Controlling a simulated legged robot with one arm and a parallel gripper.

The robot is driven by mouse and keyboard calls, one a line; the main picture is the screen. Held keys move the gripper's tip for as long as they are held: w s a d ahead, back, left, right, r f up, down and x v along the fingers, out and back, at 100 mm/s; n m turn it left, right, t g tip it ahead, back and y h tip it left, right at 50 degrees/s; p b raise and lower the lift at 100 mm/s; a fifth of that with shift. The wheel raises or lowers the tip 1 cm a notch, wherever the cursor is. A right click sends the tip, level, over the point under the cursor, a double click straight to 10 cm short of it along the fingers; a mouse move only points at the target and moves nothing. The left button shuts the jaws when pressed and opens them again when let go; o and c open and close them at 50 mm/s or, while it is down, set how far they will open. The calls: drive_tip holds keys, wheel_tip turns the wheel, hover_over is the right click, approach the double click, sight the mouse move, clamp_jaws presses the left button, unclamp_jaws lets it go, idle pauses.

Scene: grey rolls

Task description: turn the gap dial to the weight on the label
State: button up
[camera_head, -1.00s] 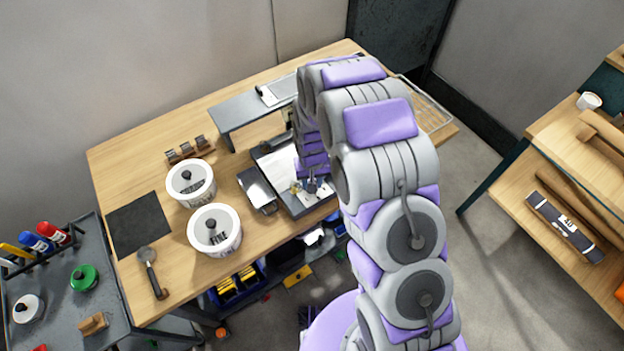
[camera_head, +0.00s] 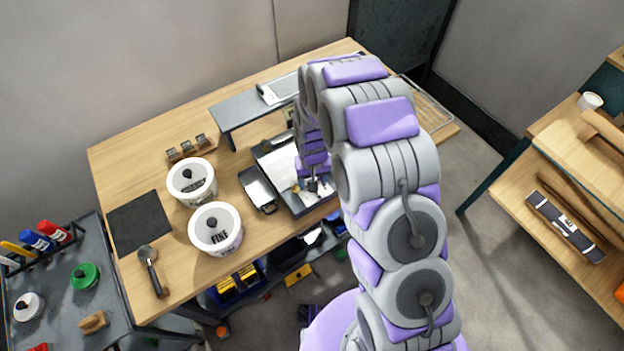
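My gripper (camera_head: 318,187) is at the end of my purple and grey arm, low over the right front part of a dark tray-like device (camera_head: 305,207) on the wooden table. A white sheet (camera_head: 280,168) lies on this device. Small metal and brass-coloured parts show beside the gripper, but I cannot make out the gap dial among them. I cannot tell whether the fingers are open or touching anything. No label with a readable weight shows; one white pot (camera_head: 215,240) reads "FINE". My arm hides the area to the right of the device.
A second white pot (camera_head: 190,193), a scoop (camera_head: 152,272), a dark mat (camera_head: 139,223) and a small metal pan (camera_head: 257,189) are on the table (camera_head: 115,178). A grey riser (camera_head: 232,112) stands behind the device. Shelving is at the right, a dark cart at the left.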

wheel_tip(320, 180, up, 17)
drive_tip(key=p, duration=0.2)
drive_tip(key=shift+r, duration=0.15)
idle(0.6)
drive_tip(key=s+d+r, duration=0.6)
drive_tip(key=s+r, duration=0.1)
drive_tip(key=s+d+r, duration=0.1)
drive_tip(key=s+d, duration=0.1)
drive_tip(key=s, duration=0.6)
drive_tip(key=s+d+r+m+g+b, duration=0.1)
drive_tip(key=s+d+r, duration=0.1)
drive_tip(key=s, duration=0.7)
drive_tip(key=s+d+r+m+b, duration=0.1)
drive_tip(key=s+d, duration=0.3)
drive_tip(key=s, duration=0.5)
drive_tip(key=shift+d+r+g, duration=0.25)
drive_tip(key=shift+r+g, duration=0.15)
drive_tip(key=shift+r, duration=0.15)
